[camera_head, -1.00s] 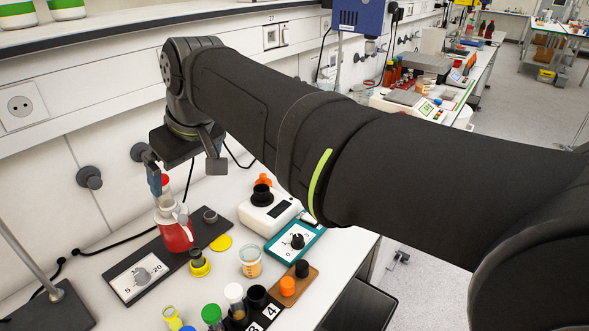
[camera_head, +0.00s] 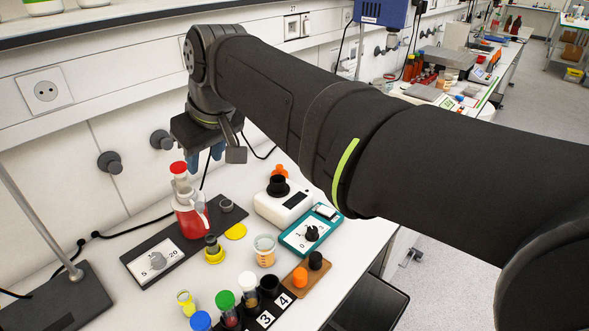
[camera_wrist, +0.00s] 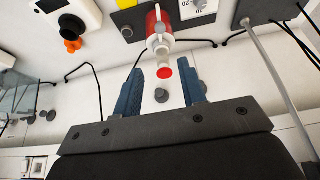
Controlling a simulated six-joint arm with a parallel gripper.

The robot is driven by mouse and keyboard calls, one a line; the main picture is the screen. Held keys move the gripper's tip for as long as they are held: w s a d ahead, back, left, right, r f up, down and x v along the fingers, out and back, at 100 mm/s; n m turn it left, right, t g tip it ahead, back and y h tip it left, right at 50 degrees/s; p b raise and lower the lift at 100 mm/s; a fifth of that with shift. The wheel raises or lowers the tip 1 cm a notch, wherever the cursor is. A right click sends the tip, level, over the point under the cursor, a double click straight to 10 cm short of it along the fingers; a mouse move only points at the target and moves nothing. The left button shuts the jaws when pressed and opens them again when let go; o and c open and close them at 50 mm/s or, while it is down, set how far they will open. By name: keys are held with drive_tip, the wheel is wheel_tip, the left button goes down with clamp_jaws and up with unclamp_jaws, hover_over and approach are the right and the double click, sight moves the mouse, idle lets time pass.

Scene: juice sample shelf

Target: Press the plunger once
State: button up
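The plunger is a pale shaft with a red cap (camera_head: 178,168), standing upright on top of a red dispenser bottle (camera_head: 188,218). In the wrist view its red cap (camera_wrist: 165,73) and the red bottle (camera_wrist: 152,22) show between and beyond my fingers. My gripper (camera_head: 206,158) is up and to the right of the cap in the head view, apart from it. In the wrist view my gripper (camera_wrist: 161,82) has its two blue fingers spread with nothing between them. In the head view the fingertips are partly hidden behind the wrist parts.
The bottle stands on a dark base with a numbered dial (camera_head: 157,262). Close by are a yellow-ringed vial (camera_head: 214,250), a juice cup (camera_head: 265,250), a white device (camera_head: 282,204), a teal dial box (camera_head: 311,232) and a vial rack (camera_head: 263,318). A metal stand (camera_head: 70,298) is at left.

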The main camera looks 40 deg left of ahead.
clamp_jaws()
idle(1.2)
